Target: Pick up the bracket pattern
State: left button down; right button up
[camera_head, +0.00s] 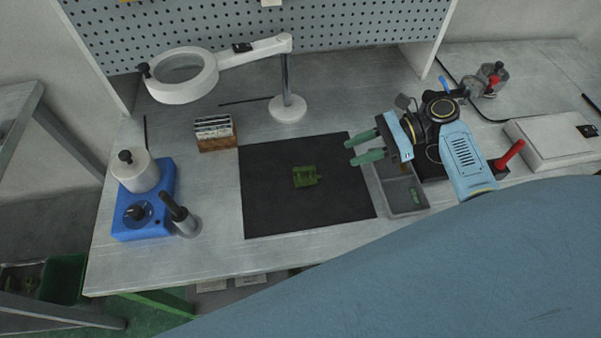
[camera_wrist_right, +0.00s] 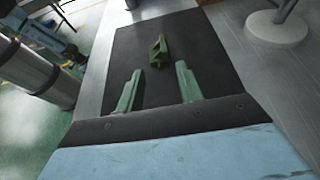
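The green bracket pattern (camera_head: 305,176) lies on the black mat (camera_head: 270,215), near its middle. In the right wrist view the bracket pattern (camera_wrist_right: 158,51) lies ahead of the fingertips, with a part of it standing up. My right gripper (camera_head: 356,149) is open and empty, to the right of the bracket pattern, over the mat's right edge in the head view. Its two green fingers also show in the right wrist view (camera_wrist_right: 158,82), spread apart and clear of the pattern. My left gripper is in neither view.
A grey tray (camera_head: 423,208) with a small green piece stands right of the mat. A magnifier lamp (camera_head: 288,108) stands behind the mat. A small rack (camera_head: 217,143), a blue wax pot unit (camera_head: 128,218) and a dark-handled tool in a holder (camera_head: 186,226) stand left.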

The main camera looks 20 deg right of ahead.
send_near(302, 168)
jog(key=x, duration=0.2)
jog(key=s+x, duration=0.1)
jog(key=x, duration=0.1)
jog(key=shift+f, duration=0.2)
jog(key=x, duration=0.2)
jog(key=w+b+x, duration=0.1)
jog(key=x, duration=0.2)
jog(key=shift+a+r, duration=0.1)
jog(key=shift+r, duration=0.05)
grip_shut()
